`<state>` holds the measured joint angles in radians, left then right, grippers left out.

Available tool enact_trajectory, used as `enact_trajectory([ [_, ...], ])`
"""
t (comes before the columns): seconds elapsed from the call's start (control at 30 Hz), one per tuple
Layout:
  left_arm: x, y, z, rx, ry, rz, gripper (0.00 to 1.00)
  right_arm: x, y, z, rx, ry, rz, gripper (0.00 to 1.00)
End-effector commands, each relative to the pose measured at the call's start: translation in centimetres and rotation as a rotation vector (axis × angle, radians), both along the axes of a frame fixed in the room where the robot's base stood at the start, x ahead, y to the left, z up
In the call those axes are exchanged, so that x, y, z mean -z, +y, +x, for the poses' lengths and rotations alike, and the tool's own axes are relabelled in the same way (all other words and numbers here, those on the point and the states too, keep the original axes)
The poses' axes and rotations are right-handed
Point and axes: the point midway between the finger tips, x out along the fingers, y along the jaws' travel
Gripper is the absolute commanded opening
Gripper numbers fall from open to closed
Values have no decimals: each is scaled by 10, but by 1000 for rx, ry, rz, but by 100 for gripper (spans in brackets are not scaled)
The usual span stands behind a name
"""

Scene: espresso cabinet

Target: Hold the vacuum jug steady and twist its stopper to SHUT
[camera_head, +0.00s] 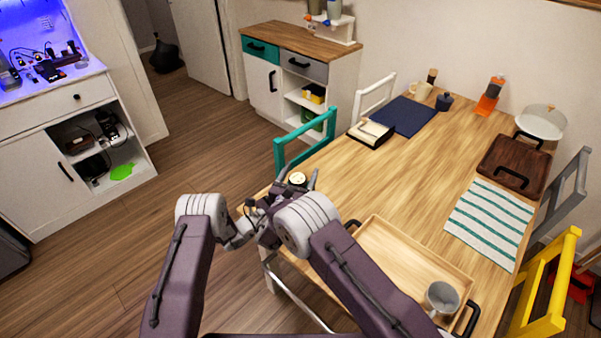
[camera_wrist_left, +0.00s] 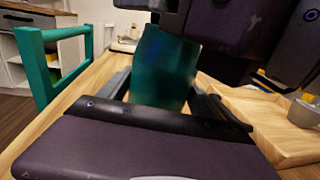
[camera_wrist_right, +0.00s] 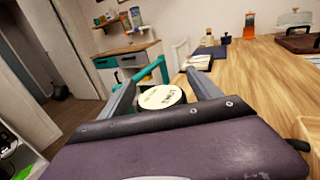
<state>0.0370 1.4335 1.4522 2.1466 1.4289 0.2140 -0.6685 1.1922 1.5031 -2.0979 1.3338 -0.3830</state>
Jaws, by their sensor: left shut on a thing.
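The vacuum jug (camera_wrist_left: 165,65) is a dark teal body standing upright at the table's near left edge. My left gripper (camera_wrist_left: 162,102) is shut on it, with a finger on each side. The stopper (camera_wrist_right: 162,97) is a round cream cap with small dark marks, too small to read. It also shows as a pale disc in the head view (camera_head: 298,178). My right gripper (camera_wrist_right: 163,80) is open above the jug, its fingers on either side of the stopper with gaps between. My arms hide the jug's body in the head view.
A wooden tray (camera_head: 378,232) with a grey mug (camera_head: 442,297) lies to the right of the arms. A teal chair (camera_head: 305,142) stands close behind the jug. A striped cloth (camera_head: 490,222) and a dark board (camera_head: 513,165) lie farther right. The table's middle is clear.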

Motion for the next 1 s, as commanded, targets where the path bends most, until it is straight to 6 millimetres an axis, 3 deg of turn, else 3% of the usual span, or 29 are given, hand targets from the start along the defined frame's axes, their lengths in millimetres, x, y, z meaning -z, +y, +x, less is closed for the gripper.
enact_trajectory([
  [0.27,0,0,0,0,-1,0,1,0,1,-3,-1,0,1,72],
  [0.37,0,0,0,0,-1,0,1,-1,8,-18,-4,0,-1,72],
  [0.7,0,0,0,0,-1,0,1,0,34,-96,-5,0,-1,72],
  [1.0,0,0,0,0,-1,0,1,0,39,-114,0,0,0,72],
])
